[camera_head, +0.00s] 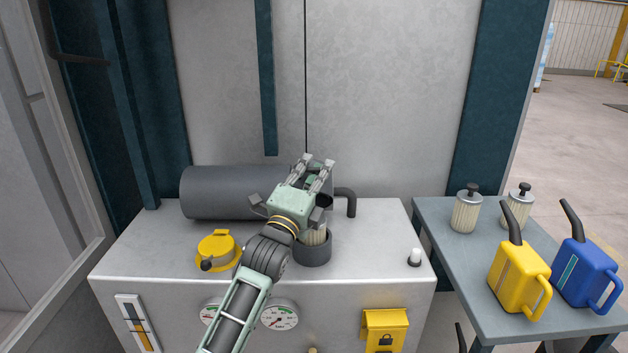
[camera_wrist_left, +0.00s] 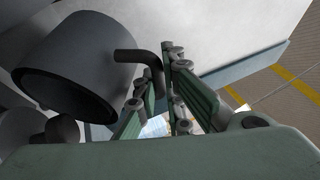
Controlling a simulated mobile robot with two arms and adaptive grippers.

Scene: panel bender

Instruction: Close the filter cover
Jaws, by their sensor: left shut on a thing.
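My left gripper (camera_head: 318,163) reaches over the grey cabinet top, in front of the dark horizontal cylinder. Its fingers are close together, and they also show in the wrist view (camera_wrist_left: 157,95). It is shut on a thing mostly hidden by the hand. A dark edge beside the hand appears to be the raised filter cover (camera_head: 325,201). Below the hand stands the dark round filter housing (camera_head: 313,254), with a pale pleated filter (camera_head: 315,237) inside, partly hidden by my wrist. The housing's top is uncovered. My right gripper is not in view.
A dark cylinder (camera_head: 225,192) with a bent pipe (camera_head: 350,200) lies behind. A yellow cap (camera_head: 216,250) sits left of my arm. Two filters (camera_head: 466,213), a yellow can (camera_head: 518,277) and a blue can (camera_head: 584,275) stand on the right table.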

